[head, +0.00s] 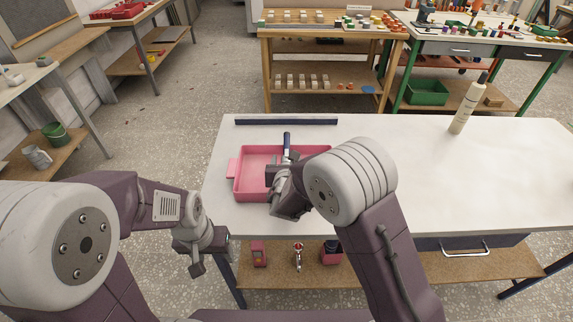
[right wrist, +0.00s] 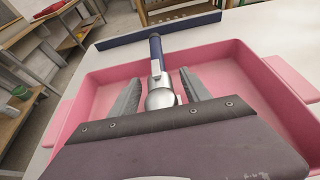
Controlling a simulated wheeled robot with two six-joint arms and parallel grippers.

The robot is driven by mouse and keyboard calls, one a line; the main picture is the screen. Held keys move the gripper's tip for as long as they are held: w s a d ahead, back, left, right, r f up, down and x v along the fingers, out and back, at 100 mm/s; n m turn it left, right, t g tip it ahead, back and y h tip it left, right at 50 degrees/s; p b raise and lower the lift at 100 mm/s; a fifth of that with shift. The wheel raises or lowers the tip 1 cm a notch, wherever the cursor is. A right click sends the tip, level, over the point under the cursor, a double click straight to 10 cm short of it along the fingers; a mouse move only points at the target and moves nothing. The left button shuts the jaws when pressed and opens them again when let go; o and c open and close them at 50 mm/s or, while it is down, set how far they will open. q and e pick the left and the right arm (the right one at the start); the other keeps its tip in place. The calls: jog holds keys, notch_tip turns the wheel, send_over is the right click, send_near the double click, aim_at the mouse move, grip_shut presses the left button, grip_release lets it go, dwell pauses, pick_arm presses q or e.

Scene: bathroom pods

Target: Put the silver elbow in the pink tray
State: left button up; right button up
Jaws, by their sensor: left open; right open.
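The pink tray (head: 238,185) lies on the white table, with a tab handle on its left side. A silver piece with a rounded body and a dark blue end (head: 287,140), seemingly the silver elbow, is at the tray, its blue end reaching over the far rim. In the right wrist view, its silver body (right wrist: 160,98) sits between the fingers of my right gripper (right wrist: 160,92), which is open over the tray. I cannot tell whether the piece touches the tray floor. My left gripper (head: 196,264) is open and empty, left of the table's front corner.
A dark blue bar (head: 286,122) lies behind the tray. A cream bottle (head: 468,104) stands at the table's back right.

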jog(key=shift+r+p, duration=0.6)
jog(key=shift+r, duration=0.15)
jog(key=v, duration=1.1)
jog(key=shift+s, duration=0.45)
